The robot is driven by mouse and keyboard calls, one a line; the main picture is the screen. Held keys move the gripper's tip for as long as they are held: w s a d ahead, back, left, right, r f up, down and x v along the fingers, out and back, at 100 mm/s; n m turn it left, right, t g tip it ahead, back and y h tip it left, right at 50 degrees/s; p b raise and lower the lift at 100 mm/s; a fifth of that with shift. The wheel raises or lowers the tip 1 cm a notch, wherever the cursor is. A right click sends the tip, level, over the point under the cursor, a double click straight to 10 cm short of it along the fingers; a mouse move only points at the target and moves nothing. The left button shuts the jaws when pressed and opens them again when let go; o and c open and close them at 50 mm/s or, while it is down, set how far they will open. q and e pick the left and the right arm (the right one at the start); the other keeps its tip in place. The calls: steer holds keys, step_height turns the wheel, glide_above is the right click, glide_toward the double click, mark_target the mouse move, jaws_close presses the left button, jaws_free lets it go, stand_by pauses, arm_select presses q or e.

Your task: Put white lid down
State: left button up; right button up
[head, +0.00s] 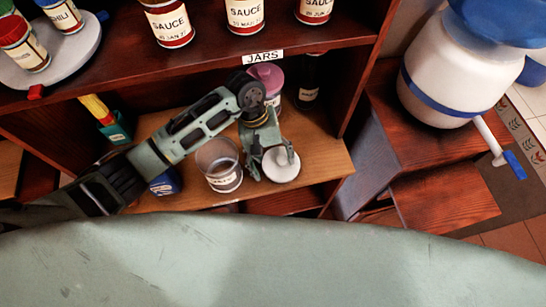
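The white lid (281,168) is a small round disc at the front right of the lower shelf, under the JARS label. My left arm reaches in from the left, and my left gripper (276,154) points down at the lid. Its fingers meet the top of the lid and appear shut on it; the fingertips partly cover it. I cannot tell whether the lid touches the shelf or hangs just above it. An open glass jar (222,170) with a label stands to the left of the gripper. My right gripper is not in view.
A pink-lidded jar (267,77) and a dark bottle (310,80) stand behind the gripper. Several sauce jars (245,14) stand on the upper shelf (120,72). A large white and blue vessel (445,80) is at the right. The lower shelf's right end (325,160) is clear.

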mark_target(269, 158)
arm_select(q)
steer(key=shift+w+d+r, duration=0.1)
steer(key=shift+d, duration=0.1)
stand_by(0.3)
steer(key=shift+r+p, duration=0.35)
steer(key=shift+p, duration=0.2)
steer(key=shift+r+p, duration=0.4)
steer(key=shift+p, duration=0.15)
steer(key=b+v, duration=0.2)
steer(key=v, duration=0.3)
steer(key=shift+w+a+b, duration=0.1)
steer(key=shift+b, duration=0.2)
steer(key=w+a+b, duration=0.1)
steer(key=w+a, duration=0.1)
steer(key=w+a+b, duration=0.2)
steer(key=a, duration=0.1)
steer(key=w+a+b, duration=0.2)
steer(key=a, duration=0.1)
steer(key=shift+w+a+f, duration=0.25)
steer(key=shift+w, duration=0.05)
steer(key=shift+w+a+r+b, duration=0.15)
steer(key=shift+w+a+b, duration=0.2)
steer(key=shift+a, duration=0.05)
steer(key=shift+d, duration=0.1)
